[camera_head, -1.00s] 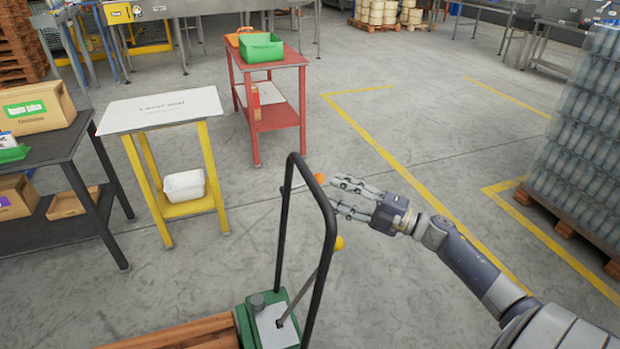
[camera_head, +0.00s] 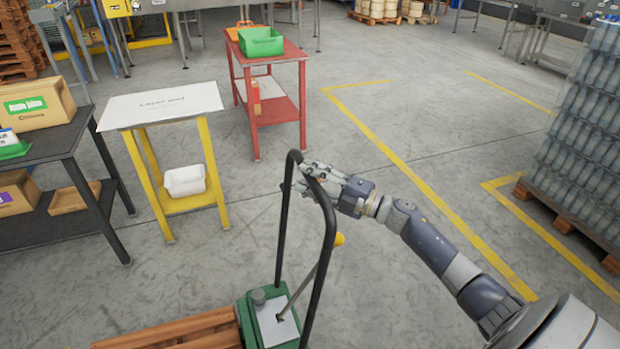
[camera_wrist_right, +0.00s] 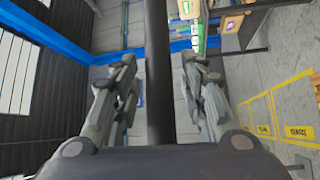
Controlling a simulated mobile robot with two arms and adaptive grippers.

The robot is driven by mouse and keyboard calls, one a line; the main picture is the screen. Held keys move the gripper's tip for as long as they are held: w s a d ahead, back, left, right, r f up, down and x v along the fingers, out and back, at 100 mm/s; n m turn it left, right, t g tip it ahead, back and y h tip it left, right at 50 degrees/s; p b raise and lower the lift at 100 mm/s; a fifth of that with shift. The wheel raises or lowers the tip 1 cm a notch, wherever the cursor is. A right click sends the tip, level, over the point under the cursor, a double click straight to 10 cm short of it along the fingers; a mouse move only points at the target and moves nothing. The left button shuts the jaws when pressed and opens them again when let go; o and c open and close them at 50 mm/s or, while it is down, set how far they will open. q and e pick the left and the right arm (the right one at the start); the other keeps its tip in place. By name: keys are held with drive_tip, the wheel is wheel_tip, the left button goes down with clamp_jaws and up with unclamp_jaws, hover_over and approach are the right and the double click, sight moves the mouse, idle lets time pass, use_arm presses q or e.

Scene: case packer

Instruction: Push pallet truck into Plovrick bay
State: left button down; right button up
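The pallet truck (camera_head: 268,318) has a green body and a tall black loop handle (camera_head: 329,235). It stands at the bottom centre of the head view with a wooden pallet (camera_head: 180,332) on its left. My right gripper (camera_head: 310,178) is at the upper right of the handle loop. In the right wrist view the black handle bar (camera_wrist_right: 159,70) runs between the two fingers, with gaps on both sides, so the gripper is open around it. My left gripper is not in view. Yellow floor boxes with labels (camera_wrist_right: 299,131) show in the right wrist view; I cannot read a Plovrick label.
A yellow-legged table (camera_head: 160,105) and a dark table (camera_head: 45,150) with boxes stand left. A red cart (camera_head: 268,62) with a green bin stands beyond the handle. A wrapped pallet load (camera_head: 590,130) stands right. The floor between red cart and load is clear, with yellow lines.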

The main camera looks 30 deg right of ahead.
clamp_jaws()
drive_tip(key=shift+a, duration=0.2)
